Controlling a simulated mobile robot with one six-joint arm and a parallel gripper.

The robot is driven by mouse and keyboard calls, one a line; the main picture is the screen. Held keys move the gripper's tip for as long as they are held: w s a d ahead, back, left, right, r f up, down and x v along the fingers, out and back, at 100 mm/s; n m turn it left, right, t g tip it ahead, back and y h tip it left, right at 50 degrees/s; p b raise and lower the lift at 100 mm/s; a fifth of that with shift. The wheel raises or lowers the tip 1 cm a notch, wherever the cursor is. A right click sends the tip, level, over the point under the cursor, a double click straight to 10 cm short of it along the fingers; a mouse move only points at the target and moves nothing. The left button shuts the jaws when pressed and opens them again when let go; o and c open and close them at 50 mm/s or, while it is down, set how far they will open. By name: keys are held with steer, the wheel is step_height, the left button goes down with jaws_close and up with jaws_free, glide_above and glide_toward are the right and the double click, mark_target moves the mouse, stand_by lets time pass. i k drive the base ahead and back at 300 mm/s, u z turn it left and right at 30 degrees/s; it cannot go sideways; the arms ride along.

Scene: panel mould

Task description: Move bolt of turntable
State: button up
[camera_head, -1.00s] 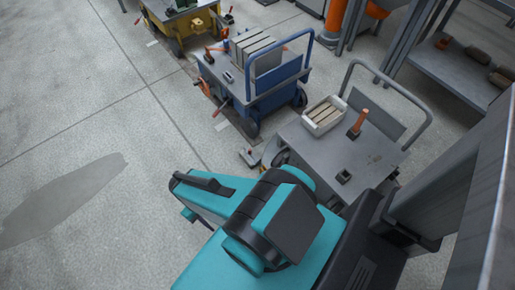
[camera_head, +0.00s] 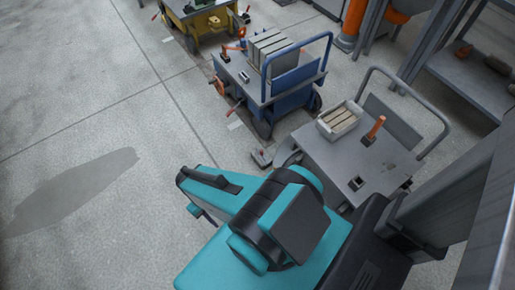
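I cannot make out a turntable or its bolt for certain in the head view. My teal and black arm (camera_head: 265,225) fills the lower middle of the picture, folded over the floor. My gripper's fingers do not show, so I cannot see whether they hold anything. The arm hides the floor beneath it and part of the near side of the grey cart (camera_head: 335,165).
The grey cart carries a pale box of bars (camera_head: 339,121), an orange-handled tool (camera_head: 374,131) and a small dark block (camera_head: 356,183). Beyond are a blue cart (camera_head: 285,95) and a yellow cart (camera_head: 204,22). A grey shelf (camera_head: 465,80) stands right. Left floor is open.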

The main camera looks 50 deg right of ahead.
mark_target(262, 153)
steer(key=i, duration=0.9)
steer(key=z, duration=0.05)
